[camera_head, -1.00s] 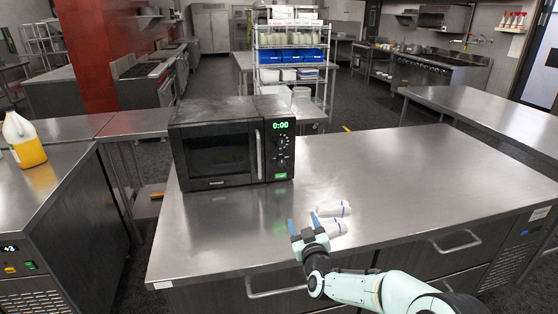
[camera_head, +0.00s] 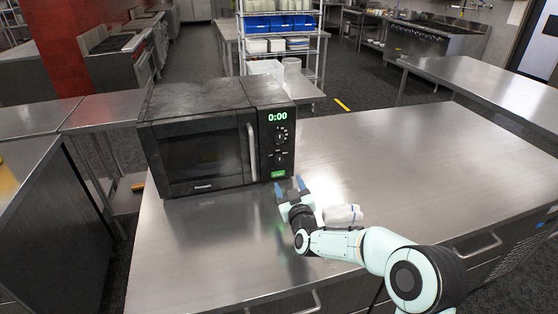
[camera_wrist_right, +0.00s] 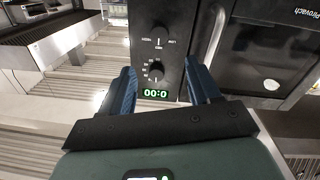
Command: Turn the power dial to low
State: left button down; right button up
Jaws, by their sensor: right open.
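The black microwave (camera_head: 205,150) stands on the steel counter with its door shut and a green 0:00 display (camera_head: 277,116). Two dark dials sit on its right-hand panel: an upper dial (camera_head: 281,134) and a lower dial (camera_head: 279,154). In the right wrist view the panel is upside down. There one dial (camera_wrist_right: 155,70) is close to the display, and the other dial (camera_wrist_right: 160,30), with a few short word labels too small to read surely, is farther off. My right gripper (camera_head: 290,184) is open and empty, in front of and below the panel, apart from both dials. My left gripper is out of view.
A white bundle (camera_head: 343,215) lies on the counter (camera_head: 420,170) beside my right wrist. The counter to the right is clear. A vertical door handle (camera_head: 251,152) stands out left of the dials. A wire shelf (camera_head: 322,50) stands behind.

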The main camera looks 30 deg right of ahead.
aim_at(279, 160)
pick_arm(q)
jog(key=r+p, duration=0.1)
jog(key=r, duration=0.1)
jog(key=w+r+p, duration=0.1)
jog(key=p, duration=0.1)
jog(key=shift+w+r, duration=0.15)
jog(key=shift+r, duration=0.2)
pick_arm(e)
jog(key=x, duration=1.2)
jog(key=shift+w+d, duration=0.1)
jog(key=c, duration=1)
